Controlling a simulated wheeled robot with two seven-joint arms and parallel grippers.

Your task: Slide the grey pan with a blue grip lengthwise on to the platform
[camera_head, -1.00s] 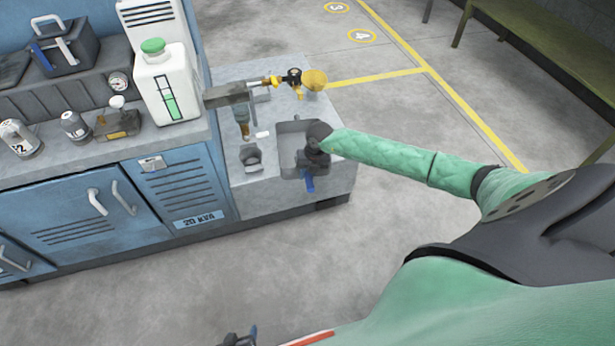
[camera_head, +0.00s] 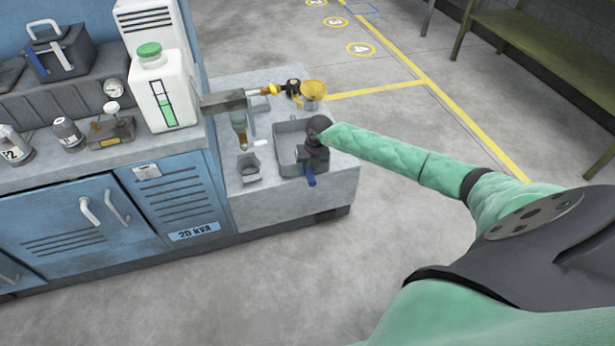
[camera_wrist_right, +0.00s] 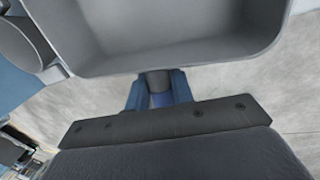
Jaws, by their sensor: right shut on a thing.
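The grey pan (camera_head: 288,133) is a rectangular open tray over the right part of the light grey platform (camera_head: 260,207), its grip end toward the platform's near edge. I cannot tell whether its base touches. In the right wrist view the pan (camera_wrist_right: 165,35) fills the top. My right gripper (camera_head: 312,170) is at the pan's near end. It also shows in the wrist view (camera_wrist_right: 158,92), its bluish fingers shut around the grip (camera_wrist_right: 155,82). The gripper hides most of the grip. My left gripper is out of view.
A grey cup-like fitting (camera_head: 249,168) stands left of the pan. A bottle-like part (camera_head: 240,122) hangs under a grey bracket (camera_head: 222,100), and a yellow funnel (camera_head: 313,91) stands behind. The blue cabinet (camera_head: 80,225) borders the platform on the left. Floor to the right is open.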

